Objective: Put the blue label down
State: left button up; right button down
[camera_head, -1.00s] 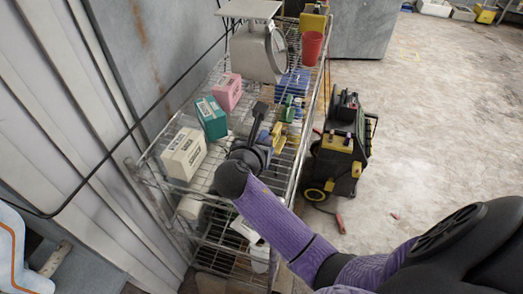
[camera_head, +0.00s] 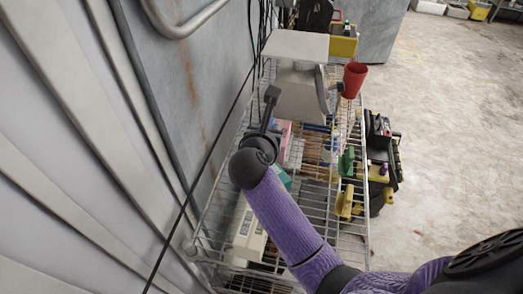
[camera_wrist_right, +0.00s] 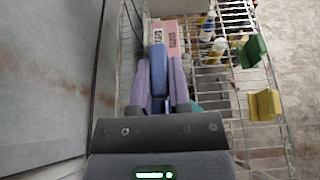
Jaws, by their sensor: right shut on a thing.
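My right gripper (camera_head: 271,97) is over the wire shelf in the head view, close to the scale's left side. In the right wrist view its two purple fingers (camera_wrist_right: 158,85) are shut on the blue label (camera_wrist_right: 158,70), which stands upright between them. The label points toward the pink box (camera_wrist_right: 163,38) on the shelf, and I cannot tell whether it touches anything. The label is not clear in the head view. My left gripper is out of view.
A metal wall lies left. A black-yellow machine (camera_head: 383,160) stands right.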

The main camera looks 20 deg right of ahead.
jog(key=f, duration=0.2)
jog(key=s+f+b, duration=0.1)
jog(key=f, duration=0.1)
jog(key=shift+d+f, duration=0.1)
jog(key=shift+f, duration=0.05)
notch_tip(320, 180, down, 4)
jog(key=shift+w+f+b, duration=0.1)
jog(key=shift+w+b, duration=0.05)
jog(key=shift+b, duration=0.8)
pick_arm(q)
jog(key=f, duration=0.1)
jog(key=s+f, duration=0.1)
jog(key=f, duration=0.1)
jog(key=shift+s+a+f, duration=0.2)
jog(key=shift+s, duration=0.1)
pick_arm(e)
jog(key=c, duration=0.6)
grip_release()
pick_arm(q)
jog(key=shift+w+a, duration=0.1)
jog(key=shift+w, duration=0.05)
